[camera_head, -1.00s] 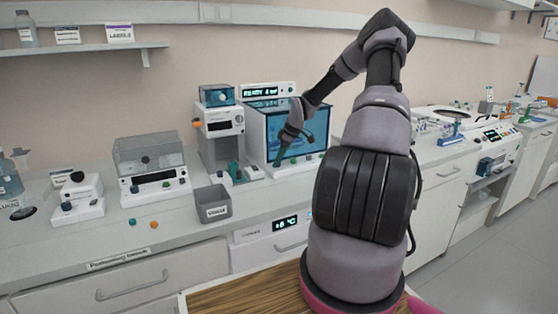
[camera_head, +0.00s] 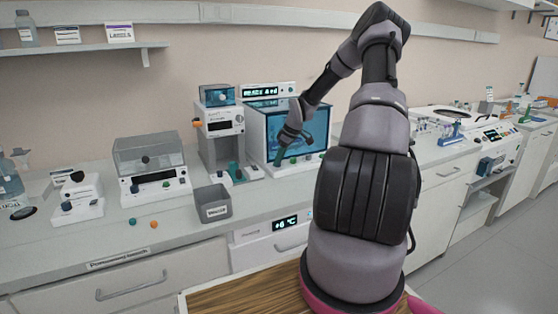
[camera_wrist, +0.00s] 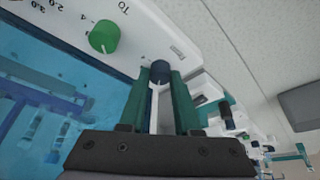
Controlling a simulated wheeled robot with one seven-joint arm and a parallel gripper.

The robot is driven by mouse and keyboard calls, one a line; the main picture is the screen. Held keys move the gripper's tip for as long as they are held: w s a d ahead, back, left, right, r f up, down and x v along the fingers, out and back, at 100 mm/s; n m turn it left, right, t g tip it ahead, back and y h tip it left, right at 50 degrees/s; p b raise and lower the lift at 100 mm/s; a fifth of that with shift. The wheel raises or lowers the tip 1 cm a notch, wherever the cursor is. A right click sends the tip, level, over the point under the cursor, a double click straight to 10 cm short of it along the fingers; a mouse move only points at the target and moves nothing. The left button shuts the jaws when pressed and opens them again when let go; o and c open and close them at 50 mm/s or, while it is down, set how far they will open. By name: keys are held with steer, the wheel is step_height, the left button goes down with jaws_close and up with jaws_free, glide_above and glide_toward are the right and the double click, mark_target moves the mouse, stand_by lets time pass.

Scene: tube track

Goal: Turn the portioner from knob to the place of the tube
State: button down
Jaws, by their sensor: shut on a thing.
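The portioner (camera_head: 283,132) is a white box with a blue window at the back of the counter and a lit display on top. In the wrist view, my gripper (camera_wrist: 160,85) has its green fingers closed around a dark blue knob (camera_wrist: 160,71) on the white front strip. The fingers hide part of this knob, and I cannot read a label for it. A green knob (camera_wrist: 104,37) beside it has scale numbers and the word "TO" nearby. In the head view, my gripper (camera_head: 278,158) is at the portioner's lower left front.
A white instrument (camera_head: 222,135) stands just left of the portioner, with a grey bin (camera_head: 212,204) in front. A balance-like box (camera_head: 150,165) and small white device (camera_head: 80,195) are farther left. Two small loose caps lie on the counter.

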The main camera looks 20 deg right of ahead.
steer(key=m+h, duration=0.1)
steer(key=m, duration=0.2)
steer(key=shift+a+r+t, duration=0.1)
steer(key=shift+a+t, duration=0.1)
steer(key=shift+t, duration=0.2)
steer(key=m+h, duration=0.1)
steer(key=m, duration=0.4)
steer(key=shift+a+h, duration=0.1)
steer(key=shift+h, duration=0.3)
steer(key=m+h, duration=0.1)
steer(key=m, duration=0.2)
steer(key=shift+a, duration=0.1)
steer(key=shift+m+h, duration=0.7)
steer(key=shift+m, duration=1)
steer(key=c, duration=0.6)
jaws_free()
steer(key=shift+g, duration=0.3)
